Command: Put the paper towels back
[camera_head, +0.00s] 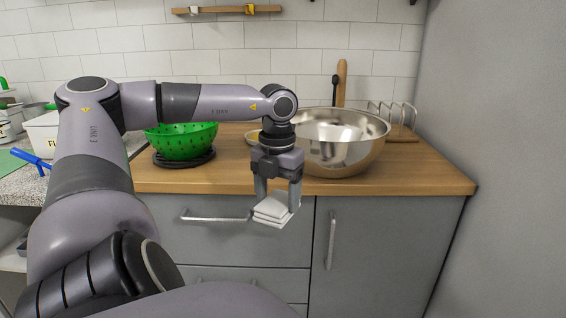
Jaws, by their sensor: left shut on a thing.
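The paper towels (272,212) are a small stack of folded white sheets. My left gripper (277,197) points down and is shut on the stack. It holds the stack in front of the counter's front edge, before the grey drawer fronts. The sheets hang slightly tilted, and the gripper's fingers hide part of them. My right gripper is not in view.
A wooden counter (430,180) holds a large steel bowl (345,150), a green colander (185,140) on a dark round stand, and a wire rack (398,120). A white box (42,132) and blue-handled item (32,158) lie left. The counter's right front is clear.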

